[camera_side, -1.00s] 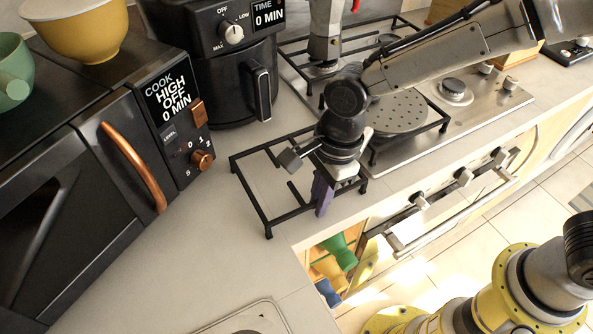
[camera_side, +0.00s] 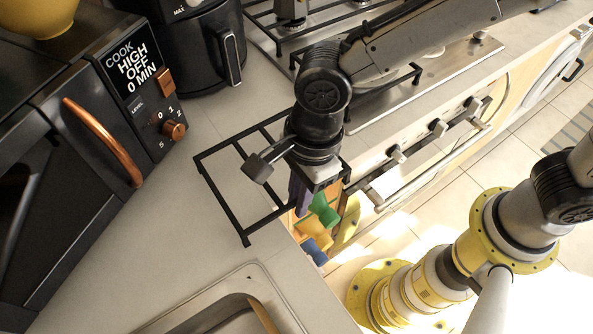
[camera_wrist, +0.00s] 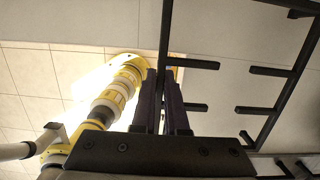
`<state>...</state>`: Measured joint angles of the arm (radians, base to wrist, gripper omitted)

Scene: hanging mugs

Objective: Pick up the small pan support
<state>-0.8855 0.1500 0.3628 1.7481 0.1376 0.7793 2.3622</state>
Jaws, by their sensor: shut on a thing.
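The small pan support (camera_side: 221,200) is a black metal frame with short inward prongs. In the wrist view the bar passes between the two dark fingers of my gripper (camera_wrist: 163,88), and the rest of the pan support (camera_wrist: 289,82) extends to the right. The wrist hides part of the frame in the side view. Its height over the counter is hard to judge.
A sink (camera_side: 205,318) is at the bottom, a black microwave (camera_side: 85,150) at the left. An air fryer (camera_side: 205,45) stands behind, and the stove (camera_side: 455,60) with other pan supports is at the back right. An open drawer (camera_side: 318,232) lies below the counter edge.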

